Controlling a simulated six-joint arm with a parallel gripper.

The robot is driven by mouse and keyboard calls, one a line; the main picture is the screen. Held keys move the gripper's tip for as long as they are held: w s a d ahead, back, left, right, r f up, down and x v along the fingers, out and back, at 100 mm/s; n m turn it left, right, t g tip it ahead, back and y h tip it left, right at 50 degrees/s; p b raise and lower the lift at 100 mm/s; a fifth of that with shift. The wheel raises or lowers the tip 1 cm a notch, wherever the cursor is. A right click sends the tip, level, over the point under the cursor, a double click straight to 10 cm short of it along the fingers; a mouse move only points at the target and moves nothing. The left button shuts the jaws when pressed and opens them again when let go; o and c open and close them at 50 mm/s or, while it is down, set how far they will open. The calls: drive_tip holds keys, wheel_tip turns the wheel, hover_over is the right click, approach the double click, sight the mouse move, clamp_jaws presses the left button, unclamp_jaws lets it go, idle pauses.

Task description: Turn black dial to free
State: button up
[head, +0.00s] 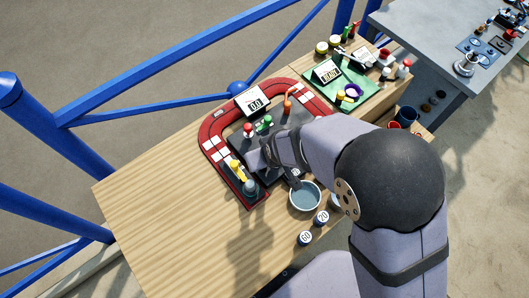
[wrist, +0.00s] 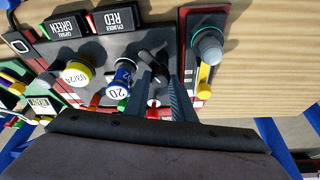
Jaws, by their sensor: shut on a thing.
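The black dial (wrist: 153,66) sits on the dark grey panel (wrist: 185,65) in the wrist view, partly covered by my fingers. My gripper (wrist: 160,80) has one finger on each side of it and is shut on it. In the head view my gripper (head: 262,157) reaches down over the panel from the right, and the dial is hidden behind it. I cannot read any dial markings or the word free.
Beside the dial stand a blue-and-white can (wrist: 119,83) and a yellow-topped can (wrist: 78,73). A grey knob with a yellow lever (wrist: 205,75) is at right. A bowl (head: 305,195) stands near my arm. The bench's left part is clear.

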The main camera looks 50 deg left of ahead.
drive_tip(key=shift+a+p, duration=0.1)
drive_tip(key=shift+p, duration=0.2)
idle(0.4)
drive_tip(key=o, duration=1)
drive_tip(key=shift+b+v, duration=1.25)
drive_tip(key=shift+v, duration=2.45)
drive_tip(key=shift+s, duration=0.1)
